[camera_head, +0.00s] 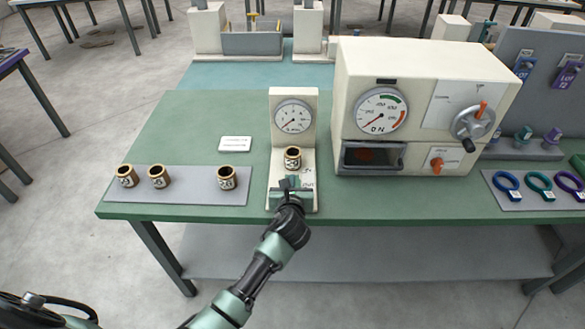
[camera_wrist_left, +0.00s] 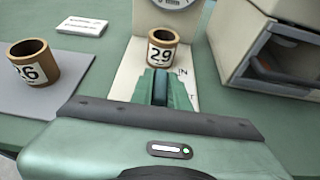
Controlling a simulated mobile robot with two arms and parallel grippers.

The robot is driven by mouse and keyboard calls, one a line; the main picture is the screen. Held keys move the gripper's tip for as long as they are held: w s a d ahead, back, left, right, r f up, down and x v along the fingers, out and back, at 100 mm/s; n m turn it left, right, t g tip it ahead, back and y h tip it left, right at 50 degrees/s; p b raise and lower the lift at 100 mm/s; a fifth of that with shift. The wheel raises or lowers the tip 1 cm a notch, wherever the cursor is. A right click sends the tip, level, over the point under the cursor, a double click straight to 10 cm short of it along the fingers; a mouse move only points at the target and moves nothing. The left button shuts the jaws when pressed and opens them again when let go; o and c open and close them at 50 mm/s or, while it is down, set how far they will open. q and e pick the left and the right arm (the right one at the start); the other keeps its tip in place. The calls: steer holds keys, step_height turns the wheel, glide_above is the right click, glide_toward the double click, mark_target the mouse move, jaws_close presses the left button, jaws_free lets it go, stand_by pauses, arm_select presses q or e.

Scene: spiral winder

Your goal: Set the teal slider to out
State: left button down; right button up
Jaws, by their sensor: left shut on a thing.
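The cream gauge stand (camera_head: 307,115) stands at the front middle of the green table. A cup marked 29 (camera_head: 292,158) sits upright on its base; it also shows in the wrist view (camera_wrist_left: 162,50). My left gripper (camera_head: 287,183) is at the front of the base, just before the cup. Its green fingers (camera_wrist_left: 160,85) are shut on a narrow dark teal piece (camera_wrist_left: 160,92), which appears to be the teal slider. The fingers hide most of it. Lettering, partly covered, shows on the base to the right of the fingers. My right gripper is not in view.
Several numbered cups, one of them (camera_head: 227,178), stand on a grey mat (camera_head: 195,172) at left. A white card (camera_head: 235,144) lies behind. A large cream machine (camera_head: 425,75) stands close on the right. Coloured rings (camera_head: 540,183) lie on a mat at far right.

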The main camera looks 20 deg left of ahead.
arm_select(q)
steer(key=shift+s+f, duration=0.1)
steer(key=shift+f, duration=0.1)
steer(key=c, duration=1.4)
jaws_free()
steer(key=shift+s+r, duration=0.1)
steer(key=shift+o, duration=0.2)
steer(key=shift+r, duration=0.1)
steer(key=v, duration=0.8)
